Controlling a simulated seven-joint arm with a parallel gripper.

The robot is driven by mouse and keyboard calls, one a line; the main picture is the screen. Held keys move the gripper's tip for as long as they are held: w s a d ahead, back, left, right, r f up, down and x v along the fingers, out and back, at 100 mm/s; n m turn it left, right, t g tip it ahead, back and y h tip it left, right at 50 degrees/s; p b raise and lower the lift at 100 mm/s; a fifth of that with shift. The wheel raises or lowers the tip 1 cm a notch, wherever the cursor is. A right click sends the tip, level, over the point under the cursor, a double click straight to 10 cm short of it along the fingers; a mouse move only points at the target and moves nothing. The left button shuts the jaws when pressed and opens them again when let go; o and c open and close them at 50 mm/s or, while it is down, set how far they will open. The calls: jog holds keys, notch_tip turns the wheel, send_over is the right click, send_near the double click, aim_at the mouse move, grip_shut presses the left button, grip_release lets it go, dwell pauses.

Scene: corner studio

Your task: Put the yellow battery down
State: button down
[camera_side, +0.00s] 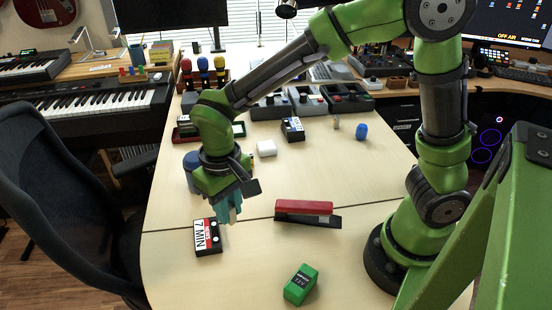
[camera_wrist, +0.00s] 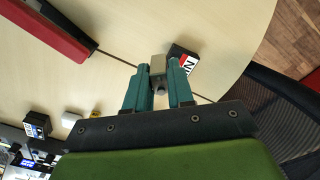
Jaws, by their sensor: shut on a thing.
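My gripper (camera_wrist: 159,82) is shut on a small block, which I take for the yellow battery (camera_wrist: 158,66). In the wrist view its visible face looks dull tan-grey, with a small round stub at its near end. It sits between the two teal fingertips. In the side view my gripper (camera_side: 228,214) points down above the front left of the table (camera_side: 250,255), right beside the 7 MIN box. There the battery is hidden or too small to make out. I cannot tell whether it touches the table.
The black, red and white 7 MIN box (camera_side: 207,237) lies just left of my gripper. A red stapler (camera_side: 306,212) lies to the right and a green box (camera_side: 300,284) at the front. A white block (camera_side: 266,148) and blue object (camera_side: 361,131) stand farther back. The front left-centre table is bare.

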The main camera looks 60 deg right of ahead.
jog(key=n, duration=0.2)
send_over(228, 283)
jog(key=shift+m, duration=0.4)
notch_tip(228, 283, down, 10)
jog(key=shift+r, duration=0.1)
jog(key=c, duration=1)
grip_release()
